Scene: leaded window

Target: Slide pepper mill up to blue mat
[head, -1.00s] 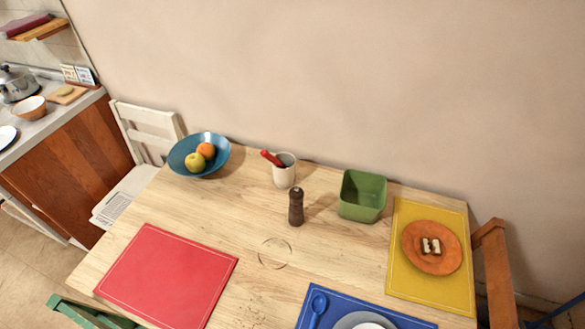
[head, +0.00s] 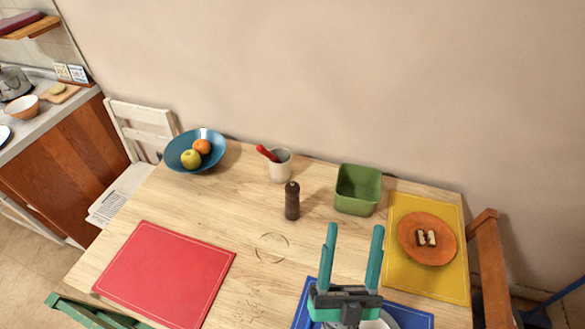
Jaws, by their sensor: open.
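The dark brown pepper mill (head: 292,201) stands upright on the wooden table, left of the green square bowl. The blue mat (head: 413,317) lies at the table's near edge, partly hidden by my gripper. A grey-white plate (head: 378,321) on the mat is mostly covered. My gripper (head: 351,243) has two green fingers, spread apart and empty. It is over the far part of the blue mat, nearer than the mill and to its right, with clear space between them.
A green bowl (head: 358,189) and a white cup (head: 280,166) with a red-handled item stand behind the mill. A red mat (head: 165,273) lies left, a yellow mat (head: 428,282) with an orange plate (head: 427,239) right. A blue fruit bowl (head: 178,166) is far left. Bare wood lies between mill and blue mat.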

